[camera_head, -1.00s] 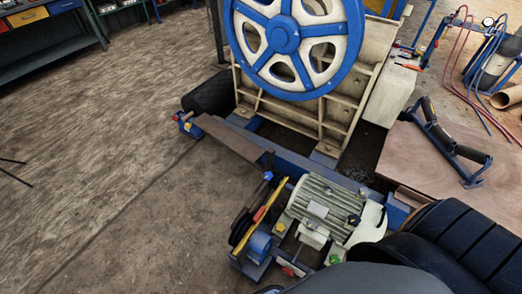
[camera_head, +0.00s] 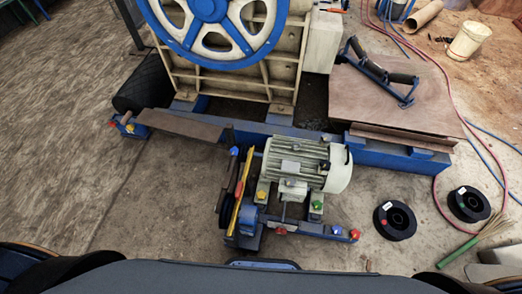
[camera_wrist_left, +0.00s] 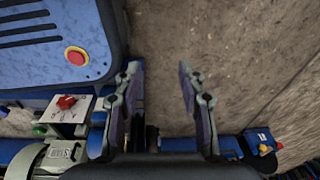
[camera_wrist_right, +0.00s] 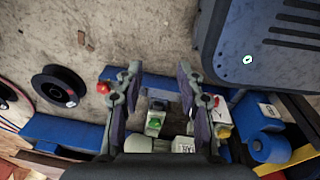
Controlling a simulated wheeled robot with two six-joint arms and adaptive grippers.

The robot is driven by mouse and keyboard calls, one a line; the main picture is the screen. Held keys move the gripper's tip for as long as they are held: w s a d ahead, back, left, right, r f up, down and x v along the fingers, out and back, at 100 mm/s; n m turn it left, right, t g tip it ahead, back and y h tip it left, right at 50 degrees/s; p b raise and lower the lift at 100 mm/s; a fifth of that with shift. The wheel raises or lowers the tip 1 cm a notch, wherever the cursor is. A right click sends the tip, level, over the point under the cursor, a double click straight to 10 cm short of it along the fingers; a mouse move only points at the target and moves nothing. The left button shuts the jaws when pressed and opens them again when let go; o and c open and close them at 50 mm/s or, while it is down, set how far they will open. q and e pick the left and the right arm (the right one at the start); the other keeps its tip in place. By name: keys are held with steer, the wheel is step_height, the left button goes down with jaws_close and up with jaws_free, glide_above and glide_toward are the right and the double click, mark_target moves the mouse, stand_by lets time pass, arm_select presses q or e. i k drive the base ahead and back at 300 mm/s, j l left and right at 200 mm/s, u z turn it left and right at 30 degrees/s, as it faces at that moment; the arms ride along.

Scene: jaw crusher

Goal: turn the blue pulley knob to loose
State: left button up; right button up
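A small blue knob (camera_head: 234,151) stands at the upper end of the belt and pulley set (camera_head: 232,190), left of the grey motor (camera_head: 292,162) in the head view. I cannot read its setting, and I cannot make it out for sure in either wrist view. My left gripper (camera_wrist_left: 188,75) is open and empty above the floor; a red knob on a labelled plate (camera_wrist_left: 66,103) is to its left. My right gripper (camera_wrist_right: 158,72) is open and empty; a green knob (camera_wrist_right: 154,123) shows between its fingers, farther off. Neither gripper shows in the head view.
The crusher's blue flywheel (camera_head: 210,10) rises behind the motor. Red knobs (camera_head: 354,234) and (camera_head: 281,230), a yellow one (camera_head: 261,195) and a green one (camera_head: 317,205) surround the motor base. Black spools (camera_head: 395,220) and a hose (camera_head: 440,180) lie right. Floor at left is clear.

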mark_target(234, 151)
steer(key=j+z, duration=0.1)
steer(key=j, duration=0.3)
steer(key=k+j+z, duration=0.1)
steer(key=j, duration=0.3)
steer(key=k+j+z, duration=0.1)
steer(key=j, duration=0.3)
steer(key=k+j+z, duration=0.15)
steer(key=j, duration=0.25)
steer(key=k+j+z, duration=0.1)
steer(key=j, duration=0.25)
steer(key=k+j+z, duration=0.1)
steer(key=j, duration=0.3)
steer(key=k+j+z, duration=0.1)
steer(key=k+j, duration=0.15)
steer(key=i+j+u, duration=0.45)
steer(key=i+j, duration=0.15)
steer(key=i, duration=0.25)
steer(key=i+j+u, duration=0.25)
steer(key=i, duration=0.2)
